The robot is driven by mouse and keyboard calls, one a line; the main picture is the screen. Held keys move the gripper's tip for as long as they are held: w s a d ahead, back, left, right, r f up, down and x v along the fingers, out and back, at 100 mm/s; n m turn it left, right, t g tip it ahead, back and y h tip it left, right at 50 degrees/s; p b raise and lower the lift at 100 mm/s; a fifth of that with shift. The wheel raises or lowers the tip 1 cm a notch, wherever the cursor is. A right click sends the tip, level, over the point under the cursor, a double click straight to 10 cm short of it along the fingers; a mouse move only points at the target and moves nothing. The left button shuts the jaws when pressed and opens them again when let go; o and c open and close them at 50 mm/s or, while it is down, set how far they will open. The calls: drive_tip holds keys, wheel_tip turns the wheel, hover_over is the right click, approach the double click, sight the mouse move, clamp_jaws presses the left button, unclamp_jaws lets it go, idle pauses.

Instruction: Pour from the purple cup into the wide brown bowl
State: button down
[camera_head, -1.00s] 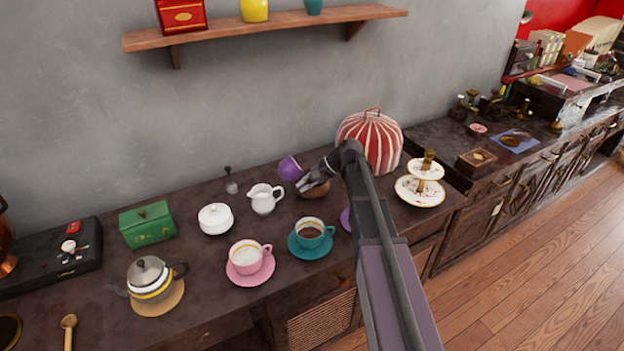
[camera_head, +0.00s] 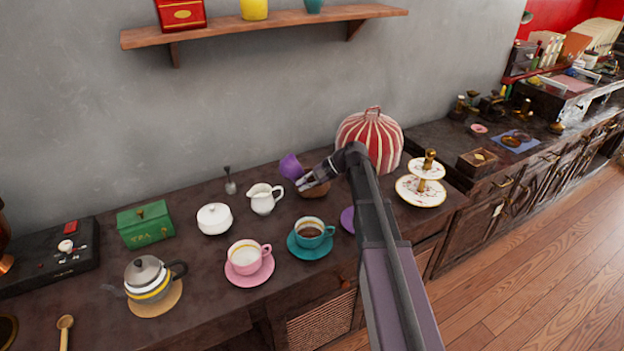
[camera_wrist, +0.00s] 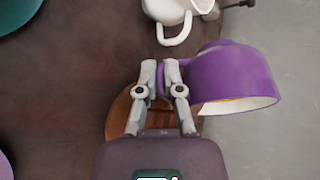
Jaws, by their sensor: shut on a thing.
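The purple cup (camera_head: 291,167) is held up over the dark counter, tilted, just left of and above the wide brown bowl (camera_head: 318,190). My gripper (camera_head: 303,182) is shut on the cup's handle. In the wrist view, the fingertips (camera_wrist: 163,68) close on the handle at the left side of the purple cup (camera_wrist: 228,75). The cup's rim faces the lower edge there, with a thin orange strip inside. The brown bowl (camera_wrist: 121,112) shows partly behind the fingers; my gripper hides most of it. I cannot see any stream of liquid.
A white creamer jug (camera_head: 264,199) stands close left of the bowl. A teal cup (camera_head: 310,232) on its saucer and a purple saucer (camera_head: 347,219) are in front. A red-striped cosy (camera_head: 371,140) stands at the back right. A shelf (camera_head: 265,27) hangs above.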

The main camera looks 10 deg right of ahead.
drive_tip(key=shift+r+n+y+b, duration=0.15)
drive_tip(key=shift+n+y+b, duration=0.15)
drive_tip(key=shift+y+b, duration=0.2)
